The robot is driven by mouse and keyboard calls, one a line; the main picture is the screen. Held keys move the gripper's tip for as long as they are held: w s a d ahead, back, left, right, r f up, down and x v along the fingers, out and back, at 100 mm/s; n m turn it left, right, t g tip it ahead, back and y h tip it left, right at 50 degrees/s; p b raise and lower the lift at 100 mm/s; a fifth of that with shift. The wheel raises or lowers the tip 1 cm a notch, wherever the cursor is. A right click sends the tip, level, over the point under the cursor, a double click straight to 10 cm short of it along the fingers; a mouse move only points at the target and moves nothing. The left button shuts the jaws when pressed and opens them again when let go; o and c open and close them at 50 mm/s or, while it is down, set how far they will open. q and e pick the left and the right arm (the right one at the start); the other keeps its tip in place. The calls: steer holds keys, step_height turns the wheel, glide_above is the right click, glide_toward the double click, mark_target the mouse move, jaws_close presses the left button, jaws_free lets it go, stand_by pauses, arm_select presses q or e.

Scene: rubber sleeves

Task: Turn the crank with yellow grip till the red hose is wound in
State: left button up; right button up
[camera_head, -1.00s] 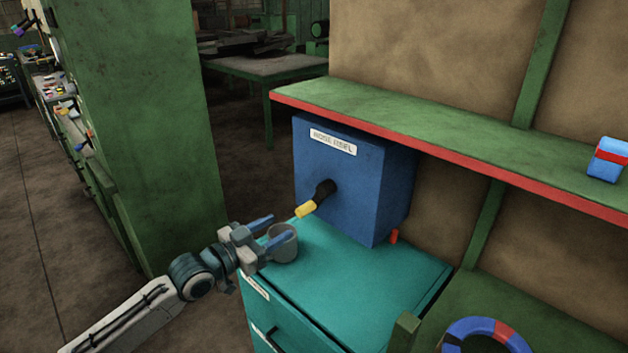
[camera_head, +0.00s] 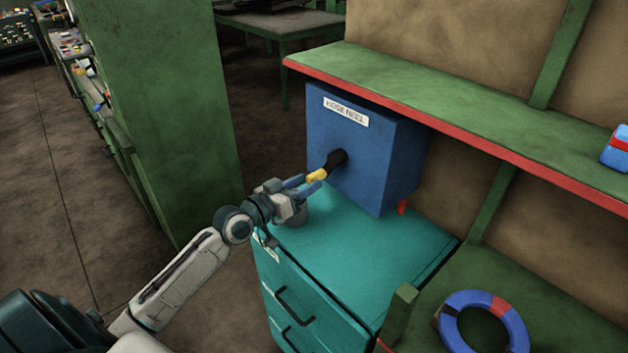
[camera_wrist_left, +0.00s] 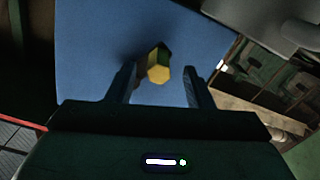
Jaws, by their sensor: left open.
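The blue hose reel box (camera_head: 365,150) stands on the teal drawer cabinet (camera_head: 350,250). Its black crank (camera_head: 336,160) sticks out of the front face and ends in a yellow grip (camera_head: 317,175). A short red hose end (camera_head: 402,207) shows at the box's lower right side. My left gripper (camera_head: 305,183) is open, with its blue fingertips close to the yellow grip. In the left wrist view the yellow grip (camera_wrist_left: 159,74) lies between the two fingers, near their tips, and no closing on it shows. My right gripper is not in view.
A green shelf (camera_head: 450,110) with a red edge overhangs the box. A blue and red ring (camera_head: 460,302) lies on the right bench. The cabinet top's front is clear.

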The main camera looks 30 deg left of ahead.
mark_target(309, 181)
arm_select(q)
steer(key=shift+x, duration=1.7)
jaws_close()
